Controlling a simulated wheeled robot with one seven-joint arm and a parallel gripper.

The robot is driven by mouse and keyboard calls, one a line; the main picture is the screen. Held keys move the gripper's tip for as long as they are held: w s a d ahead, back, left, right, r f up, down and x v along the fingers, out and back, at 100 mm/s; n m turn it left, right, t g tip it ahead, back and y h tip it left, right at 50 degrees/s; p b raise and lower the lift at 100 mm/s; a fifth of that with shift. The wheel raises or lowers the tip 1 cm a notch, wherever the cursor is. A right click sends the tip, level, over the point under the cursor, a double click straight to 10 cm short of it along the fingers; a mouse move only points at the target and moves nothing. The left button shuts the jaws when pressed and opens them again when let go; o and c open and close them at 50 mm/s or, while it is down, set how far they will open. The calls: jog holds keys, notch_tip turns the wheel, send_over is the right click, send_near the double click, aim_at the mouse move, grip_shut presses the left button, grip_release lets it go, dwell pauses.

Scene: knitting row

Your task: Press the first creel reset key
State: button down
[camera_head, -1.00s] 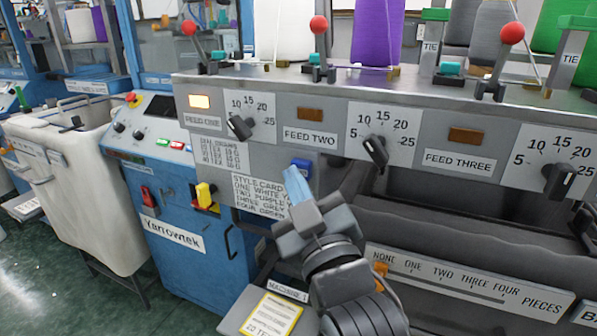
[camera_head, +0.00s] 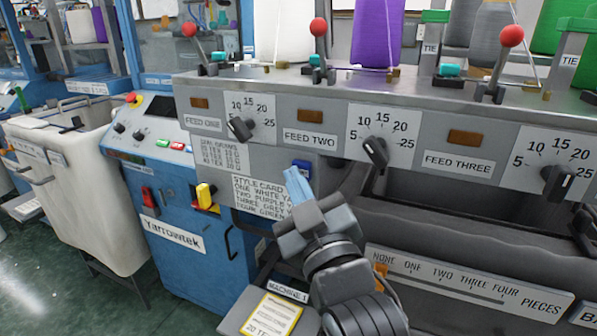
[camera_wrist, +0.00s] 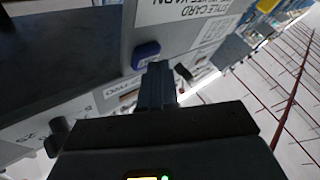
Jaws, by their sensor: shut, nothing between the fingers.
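A blue key (camera_head: 301,166) sits on the grey machine front below the FEED TWO label, right of the style card. It also shows in the wrist view (camera_wrist: 146,54), just past my fingertips. I can read no label on it. My gripper (camera_head: 291,175) is shut and empty, its light-blue fingertips just below and left of the key. In the wrist view my fingertips (camera_wrist: 157,68) are right at the key's edge; I cannot tell whether they touch it. The FEED ONE lamp (camera_head: 199,103) is dark amber, like the FEED TWO lamp (camera_head: 311,115) and FEED THREE lamp (camera_head: 468,138).
Black dials, such as the FEED ONE dial (camera_head: 240,129) and FEED TWO dial (camera_head: 375,151), stick out above the key. Red-knobbed levers (camera_head: 318,27) stand on the top ledge. A yellow switch (camera_head: 205,196) is on the left. A dark opening lies right of my gripper.

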jog(key=shift+w+d, duration=0.1)
jog(key=shift+w, duration=0.15)
jog(key=shift+s, duration=0.35)
dwell(0.4)
jog(key=s+a+b, duration=0.2)
jog(key=s+b, duration=0.1)
jog(key=s, duration=0.2)
jog(key=shift+s+a+b, duration=0.15)
jog(key=shift+s+b, duration=0.2)
dwell(0.5)
